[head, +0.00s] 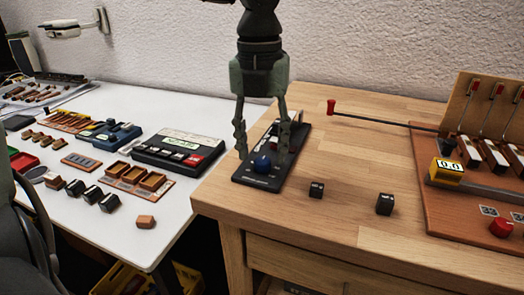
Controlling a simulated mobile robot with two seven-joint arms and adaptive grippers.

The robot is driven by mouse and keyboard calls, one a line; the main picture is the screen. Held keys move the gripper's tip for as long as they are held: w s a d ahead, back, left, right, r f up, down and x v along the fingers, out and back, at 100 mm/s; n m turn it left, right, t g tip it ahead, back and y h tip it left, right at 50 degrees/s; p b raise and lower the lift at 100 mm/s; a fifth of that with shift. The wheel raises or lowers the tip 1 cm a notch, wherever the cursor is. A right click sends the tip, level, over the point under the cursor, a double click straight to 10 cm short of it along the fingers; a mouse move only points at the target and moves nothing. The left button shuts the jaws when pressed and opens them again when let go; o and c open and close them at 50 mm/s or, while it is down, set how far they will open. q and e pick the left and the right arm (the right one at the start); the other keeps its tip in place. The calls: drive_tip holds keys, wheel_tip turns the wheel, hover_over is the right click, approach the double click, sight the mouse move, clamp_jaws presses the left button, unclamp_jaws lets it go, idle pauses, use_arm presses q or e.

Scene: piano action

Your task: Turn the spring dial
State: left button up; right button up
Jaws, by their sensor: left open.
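A dark narrow base plate (246,178) lies on the wooden bench with a round blue knob (263,163) at its near end. My left gripper (263,150) points down over this base, open, with one finger on each side of the blue knob. I cannot tell whether the fingers touch it. A red knob (501,228) sits on the wooden board (450,215) at the right. No readable label shows which one is the spring dial. My right gripper is not in view.
Two small black blocks (316,190) (384,204) stand on the bench (350,150). A red-tipped rod (375,121) reaches left from the board, which also carries a yellow gauge (446,171). A white table (185,218) at left holds several devices and blocks.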

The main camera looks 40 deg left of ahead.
use_arm(q)
drive_tip(key=shift+f, duration=0.85)
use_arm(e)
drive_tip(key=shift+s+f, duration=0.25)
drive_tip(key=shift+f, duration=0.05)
use_arm(q)
clamp_jaws()
drive_tip(key=m+b, duration=0.2)
drive_tip(key=shift+f+b, duration=0.1)
drive_tip(key=shift+b, duration=0.3)
drive_tip(key=shift+m, duration=0.3)
unclamp_jaws()
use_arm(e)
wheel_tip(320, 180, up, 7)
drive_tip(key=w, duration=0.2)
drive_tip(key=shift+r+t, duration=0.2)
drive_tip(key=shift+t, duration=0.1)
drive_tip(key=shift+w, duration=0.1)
